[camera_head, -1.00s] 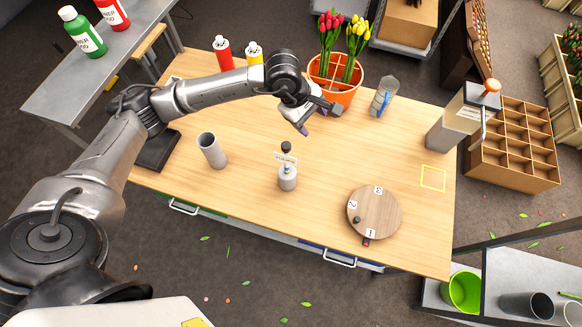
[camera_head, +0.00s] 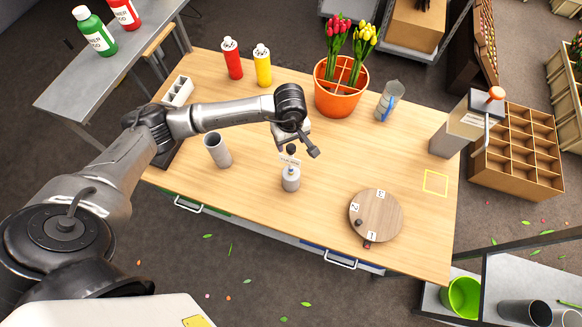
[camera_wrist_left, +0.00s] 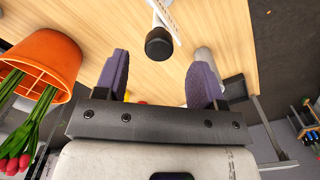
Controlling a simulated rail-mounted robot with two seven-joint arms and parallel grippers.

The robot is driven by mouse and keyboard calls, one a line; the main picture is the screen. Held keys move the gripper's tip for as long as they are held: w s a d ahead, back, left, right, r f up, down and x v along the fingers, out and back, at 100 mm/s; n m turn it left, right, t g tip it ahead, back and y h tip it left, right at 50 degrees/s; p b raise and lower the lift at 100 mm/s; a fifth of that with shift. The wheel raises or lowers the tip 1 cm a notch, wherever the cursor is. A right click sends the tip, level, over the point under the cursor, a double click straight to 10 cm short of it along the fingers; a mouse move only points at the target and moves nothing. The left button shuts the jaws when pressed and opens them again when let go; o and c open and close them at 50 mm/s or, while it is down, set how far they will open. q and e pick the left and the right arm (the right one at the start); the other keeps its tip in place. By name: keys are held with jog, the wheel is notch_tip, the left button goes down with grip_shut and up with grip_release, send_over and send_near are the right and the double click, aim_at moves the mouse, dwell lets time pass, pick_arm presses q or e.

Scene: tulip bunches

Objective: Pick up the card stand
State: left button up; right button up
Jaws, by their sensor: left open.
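My left gripper (camera_head: 298,141) is just above and behind the stand in the head view. In the wrist view the left gripper (camera_wrist_left: 158,72) is open and empty, its purple fingers wide apart. My right gripper is not in view.
A grey tube (camera_head: 218,151) stands left of the stand; a round wooden disc (camera_head: 380,218) with numbered tags lies right. An orange pot (camera_head: 340,98) of tulips and a clear jug (camera_head: 389,101) stand behind. Red (camera_head: 232,60) and yellow (camera_head: 262,66) bottles are at the back left.

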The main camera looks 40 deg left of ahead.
aim_at(291, 148)
pick_arm(q)
jog(key=shift+d+f+p, duration=0.15)
jog(key=shift+f+p, duration=0.85)
jog(key=shift+f, duration=1.95)
grip_shut()
jog(key=shift+w+r, duration=0.1)
